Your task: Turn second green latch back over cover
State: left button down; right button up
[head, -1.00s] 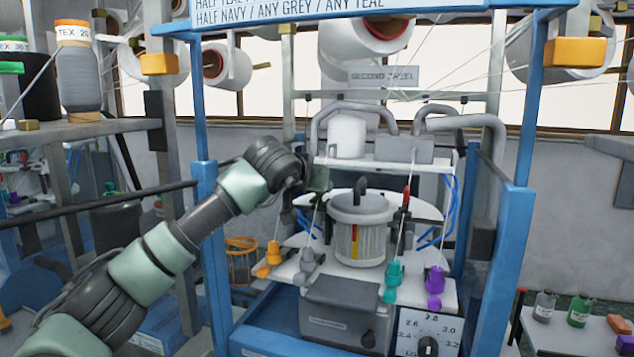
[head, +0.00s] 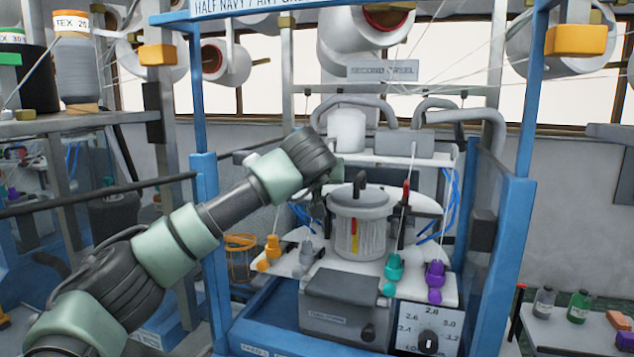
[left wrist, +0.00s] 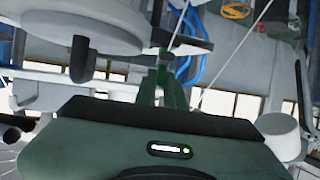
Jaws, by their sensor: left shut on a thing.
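My left gripper (head: 319,207) reaches in from the left, beside the left rim of the ribbed cylinder. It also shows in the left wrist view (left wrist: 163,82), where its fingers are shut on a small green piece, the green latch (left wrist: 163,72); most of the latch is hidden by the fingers. The round grey cover (head: 375,203) with its dark bent handle (head: 361,185) sits on top of the cylinder. In the left wrist view the cover (left wrist: 75,22) is at upper left, close to the fingers. My right gripper is not in view.
Orange (head: 272,247), teal (head: 394,267) and purple (head: 435,274) pegs stand on the white plate around the cylinder. A red-tipped tool (head: 405,197) stands at its right. Blue frame posts (head: 207,240) flank the machine, and thin yarns run down to it.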

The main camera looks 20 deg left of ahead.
pick_arm(q)
jog(key=shift+d+r+n+g+y+p, duration=0.2)
jog(key=shift+n+g+y+p, duration=0.1)
jog(key=shift+n+y, duration=0.65)
jog(key=shift+w+d+n+y+p, duration=0.1)
jog(key=shift+n+y+p, duration=0.2)
jog(key=shift+n+y, duration=0.2)
jog(key=n+g+y+p, duration=0.3)
jog(key=n+y+p, duration=0.1)
jog(key=p, duration=0.2)
jog(key=shift+w+d, duration=0.1)
jog(key=shift+d, duration=0.05)
jog(key=g+p, duration=0.1)
jog(key=n+g+y+p, duration=0.1)
jog(key=shift+w+d+f+n+p, duration=0.1)
jog(key=shift+f+n+p, duration=0.15)
jog(key=shift+f+p, duration=0.05)
jog(key=shift+n+y+p, duration=0.25)
jog(key=shift+n+p, duration=0.05)
jog(key=c, duration=1.5)
grip_release()
